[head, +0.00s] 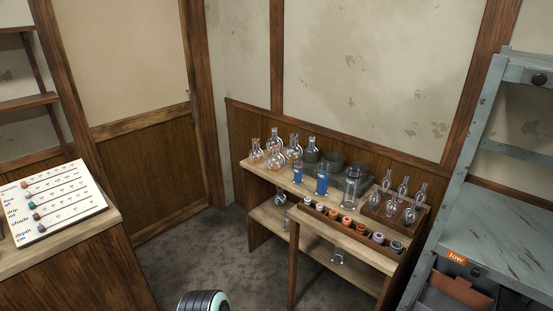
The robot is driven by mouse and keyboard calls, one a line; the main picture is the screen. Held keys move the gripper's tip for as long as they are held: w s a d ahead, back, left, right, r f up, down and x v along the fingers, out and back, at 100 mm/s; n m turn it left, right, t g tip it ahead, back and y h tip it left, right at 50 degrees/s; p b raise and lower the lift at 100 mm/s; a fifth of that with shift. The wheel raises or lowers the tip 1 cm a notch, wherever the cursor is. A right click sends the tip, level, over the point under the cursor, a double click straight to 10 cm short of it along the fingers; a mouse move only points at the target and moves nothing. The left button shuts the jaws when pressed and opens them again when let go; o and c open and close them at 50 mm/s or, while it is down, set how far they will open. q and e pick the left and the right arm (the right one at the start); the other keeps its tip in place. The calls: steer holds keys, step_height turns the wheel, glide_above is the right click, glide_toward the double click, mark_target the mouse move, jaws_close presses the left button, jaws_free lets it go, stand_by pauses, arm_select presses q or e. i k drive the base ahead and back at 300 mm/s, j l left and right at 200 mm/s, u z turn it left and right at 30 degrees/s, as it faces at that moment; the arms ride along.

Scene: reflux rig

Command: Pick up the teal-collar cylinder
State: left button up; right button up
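On the wooden bench stand two clear cylinders with blue on them, a left one (297,172) and a right one (322,181). A taller clear cylinder (350,187) stands to their right, upright. I cannot make out a teal collar on any of these at this size. A row of small coloured pieces lies in a narrow wooden rack (340,223) along the bench front; the rightmost piece (395,246) looks bluish-teal. Neither gripper shows in the head view; only a rounded part of my own body shows at the bottom edge.
Round flasks (274,158) and grey pots (333,162) crowd the bench's left and back. A wooden tray (372,211) of small flasks is at its right. A grey metal shelf (490,235) stands right, a chart board (52,204) on a left counter. Floor (195,255) between is clear.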

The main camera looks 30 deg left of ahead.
mark_target(323, 180)
steer(key=i+j+z, duration=0.35)
steer(key=j, duration=0.4)
steer(key=i+j+z, duration=0.15)
steer(key=i+j, duration=0.15)
steer(key=j, duration=0.1)
